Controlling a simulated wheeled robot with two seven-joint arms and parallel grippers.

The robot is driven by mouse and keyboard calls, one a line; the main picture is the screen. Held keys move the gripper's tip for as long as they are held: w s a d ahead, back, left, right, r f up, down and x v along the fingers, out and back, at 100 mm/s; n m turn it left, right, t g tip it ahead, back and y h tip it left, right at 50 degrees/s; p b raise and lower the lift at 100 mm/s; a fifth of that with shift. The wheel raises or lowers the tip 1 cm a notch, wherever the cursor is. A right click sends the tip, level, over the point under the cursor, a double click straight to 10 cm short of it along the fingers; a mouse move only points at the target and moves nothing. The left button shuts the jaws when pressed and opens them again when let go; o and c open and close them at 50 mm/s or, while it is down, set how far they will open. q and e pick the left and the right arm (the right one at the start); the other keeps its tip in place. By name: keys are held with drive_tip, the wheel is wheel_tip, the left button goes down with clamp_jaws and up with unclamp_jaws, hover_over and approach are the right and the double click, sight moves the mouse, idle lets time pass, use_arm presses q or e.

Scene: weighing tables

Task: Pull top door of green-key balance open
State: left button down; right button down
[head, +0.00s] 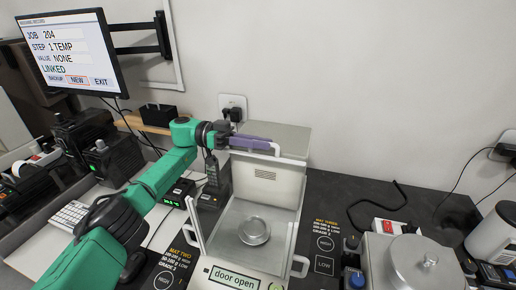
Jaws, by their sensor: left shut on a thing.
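The balance (243,274) stands at the bottom centre, its display reading "door open". A round metal pan (254,231) sits inside its chamber, seen through the open top. The pale grey-green top door (285,137) lies at the rear of the chamber, toward the wall. A white bar handle (292,160) shows at the door's front edge. My left gripper (268,146) reaches in from the left with purple fingers and is shut on the handle; the exact contact is small and partly hidden. The green key shows only in part at the bottom edge. My right gripper is out of view.
A monitor (70,55) on a wall arm stands at the upper left. A wall socket with a plug (233,112) is behind the balance. Another device with a round metal lid (422,263) stands at the right. Dark mats with printed labels flank the balance.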

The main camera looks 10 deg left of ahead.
use_arm(q)
drive_tip(key=shift+r, duration=0.1)
drive_tip(key=c, duration=0.9)
unclamp_jaws()
wheel_tip(320, 180, up, 20)
drive_tip(key=shift+p, duration=0.5)
